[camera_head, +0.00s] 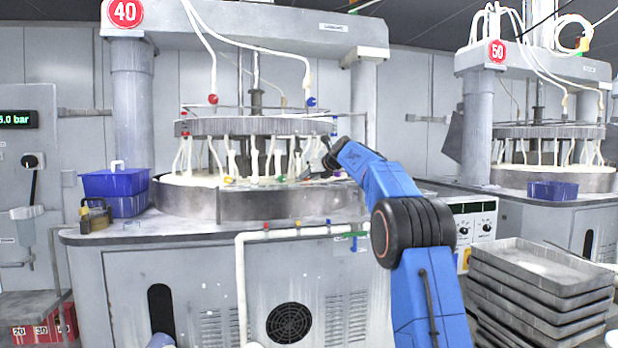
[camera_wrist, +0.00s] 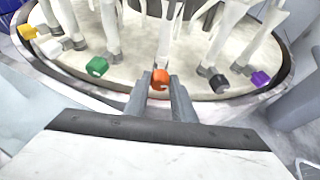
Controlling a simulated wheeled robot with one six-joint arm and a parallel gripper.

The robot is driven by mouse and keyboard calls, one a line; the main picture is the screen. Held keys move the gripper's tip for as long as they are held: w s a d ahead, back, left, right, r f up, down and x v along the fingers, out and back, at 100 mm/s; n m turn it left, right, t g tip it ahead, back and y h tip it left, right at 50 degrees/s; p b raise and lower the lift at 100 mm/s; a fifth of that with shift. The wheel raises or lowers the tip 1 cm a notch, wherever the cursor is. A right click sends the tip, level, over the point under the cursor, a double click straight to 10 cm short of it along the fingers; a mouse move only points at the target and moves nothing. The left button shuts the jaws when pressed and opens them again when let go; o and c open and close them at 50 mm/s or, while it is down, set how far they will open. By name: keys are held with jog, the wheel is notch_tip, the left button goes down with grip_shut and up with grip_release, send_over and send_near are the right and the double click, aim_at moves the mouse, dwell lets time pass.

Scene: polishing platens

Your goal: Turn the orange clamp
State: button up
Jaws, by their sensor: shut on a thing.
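The orange clamp (camera_wrist: 160,79) is a small block at the foot of a white hose, above the pale platen. In the wrist view it sits between the tips of my gripper (camera_wrist: 160,88), which is shut on it. In the head view my gripper (camera_head: 328,164) reaches in over the right part of the round platen (camera_head: 270,204) under number 40. I cannot make out the orange clamp there.
A green clamp (camera_wrist: 97,66) is left of the orange one; black (camera_wrist: 219,83) and purple (camera_wrist: 260,78) clamps are to its right. Hoses hang close around the gripper. Stacked grey trays (camera_head: 540,285) stand at the right; blue bins (camera_head: 115,190) sit left of the platen.

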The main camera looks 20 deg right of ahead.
jog(key=shift+a+n+h, duration=0.15)
jog(key=shift+n+h, duration=0.55)
jog(key=shift+n, duration=0.3)
jog(key=shift+t, duration=0.3)
jog(key=o, duration=1.1)
jog(key=shift+c, duration=0.2)
jog(key=v, duration=1.7)
jog(key=shift+s, duration=0.25)
